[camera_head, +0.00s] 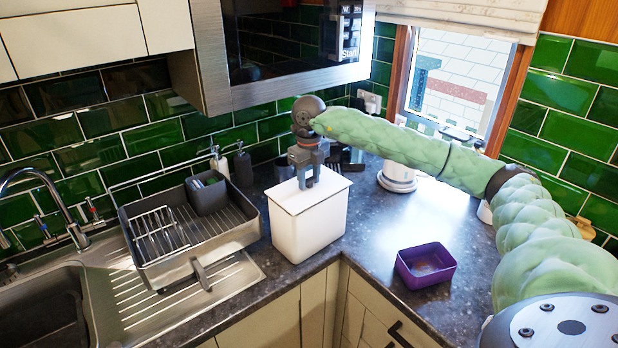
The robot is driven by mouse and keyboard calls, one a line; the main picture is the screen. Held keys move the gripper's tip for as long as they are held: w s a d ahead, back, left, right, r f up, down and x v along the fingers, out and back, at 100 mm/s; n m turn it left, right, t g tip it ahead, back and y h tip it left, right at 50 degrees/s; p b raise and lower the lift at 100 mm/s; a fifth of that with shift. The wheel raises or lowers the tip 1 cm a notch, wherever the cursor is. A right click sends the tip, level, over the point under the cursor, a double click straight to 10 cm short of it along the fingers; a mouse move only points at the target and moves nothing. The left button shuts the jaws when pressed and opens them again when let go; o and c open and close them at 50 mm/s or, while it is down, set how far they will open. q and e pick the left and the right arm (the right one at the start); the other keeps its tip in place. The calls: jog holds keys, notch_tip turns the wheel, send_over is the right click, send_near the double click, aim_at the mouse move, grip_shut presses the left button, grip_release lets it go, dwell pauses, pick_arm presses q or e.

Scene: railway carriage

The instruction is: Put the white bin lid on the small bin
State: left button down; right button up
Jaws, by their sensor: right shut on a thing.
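The small white bin (312,233) stands upright on the dark worktop, right of the dish rack. The white lid (285,197) lies over the top of the bin and looks roughly level with its rim. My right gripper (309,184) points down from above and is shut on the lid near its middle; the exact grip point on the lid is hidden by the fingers. I cannot tell if the lid is fully seated all round. My left gripper is not in view.
A dish rack (210,240) stands left of the bin beside the sink (45,310). A purple tub (426,266) sits on the worktop to the right. Soap bottles (243,165) stand behind. A microwave (290,50) hangs above. The worktop between bin and tub is clear.

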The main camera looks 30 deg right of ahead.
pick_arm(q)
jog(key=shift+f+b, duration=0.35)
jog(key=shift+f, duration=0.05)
pick_arm(e)
jog(key=shift+f, duration=0.4)
jog(key=o, duration=1.1)
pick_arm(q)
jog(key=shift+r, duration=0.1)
pick_arm(e)
notch_tip(320, 180, up, 6)
jog(key=b, duration=0.2)
jog(key=shift+b, duration=0.4)
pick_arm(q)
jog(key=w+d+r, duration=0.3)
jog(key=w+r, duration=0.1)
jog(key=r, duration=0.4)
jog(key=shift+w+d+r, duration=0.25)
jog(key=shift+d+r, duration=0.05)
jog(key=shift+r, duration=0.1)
pick_arm(e)
jog(key=shift+r, duration=0.95)
